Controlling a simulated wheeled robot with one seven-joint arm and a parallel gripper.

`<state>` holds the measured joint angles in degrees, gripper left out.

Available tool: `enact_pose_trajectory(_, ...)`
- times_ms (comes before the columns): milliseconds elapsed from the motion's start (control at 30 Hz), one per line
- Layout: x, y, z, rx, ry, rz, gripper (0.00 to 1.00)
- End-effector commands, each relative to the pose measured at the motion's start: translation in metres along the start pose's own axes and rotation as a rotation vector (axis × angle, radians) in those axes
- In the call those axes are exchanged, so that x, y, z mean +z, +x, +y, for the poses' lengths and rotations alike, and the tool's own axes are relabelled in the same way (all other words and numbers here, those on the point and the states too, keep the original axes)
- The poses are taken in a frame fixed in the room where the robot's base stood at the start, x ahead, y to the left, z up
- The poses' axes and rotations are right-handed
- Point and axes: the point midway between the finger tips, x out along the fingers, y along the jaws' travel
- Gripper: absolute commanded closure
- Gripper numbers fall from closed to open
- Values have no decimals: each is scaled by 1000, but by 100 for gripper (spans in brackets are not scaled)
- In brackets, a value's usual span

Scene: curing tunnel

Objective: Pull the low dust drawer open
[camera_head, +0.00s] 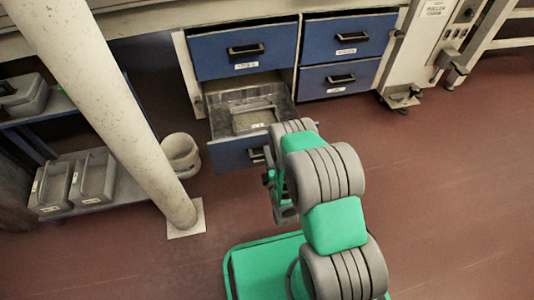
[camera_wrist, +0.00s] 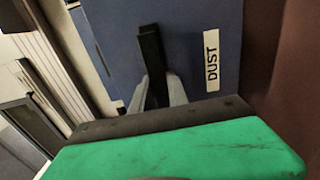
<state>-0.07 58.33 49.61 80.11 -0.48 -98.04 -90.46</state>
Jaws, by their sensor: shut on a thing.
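The low dust drawer (camera_head: 232,154) is the bottom left drawer of the blue cabinet, and in the head view it stands pulled out with its inside showing. A grey tray-like block (camera_head: 255,118) lies in it. In the wrist view the drawer's blue front (camera_wrist: 192,50) fills the middle, with a white label reading DUST (camera_wrist: 211,57). My gripper (camera_wrist: 158,88) is shut on the dark drawer handle (camera_wrist: 150,45). In the head view my arm hides the right part of the drawer front and most of the gripper.
A shut blue drawer (camera_head: 243,50) sits above, with two more shut drawers to the right. A pale post (camera_head: 110,100) rises at left on a square foot. A white bucket (camera_head: 181,153) and a blue cart (camera_head: 100,205) with grey cases stand at left. The red floor at right is clear.

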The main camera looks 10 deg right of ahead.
Motion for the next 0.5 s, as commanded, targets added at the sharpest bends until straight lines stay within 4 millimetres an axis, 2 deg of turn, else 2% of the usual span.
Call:
enact_pose_trajectory(333, 0, -1, 0, -1, -1, -1, 100)
enact_pose_trajectory(367, 0, -1, 0, -1, -1, -1, 78)
enact_pose_trajectory(500, 0, 0, 0, -1, 0, -1, 66)
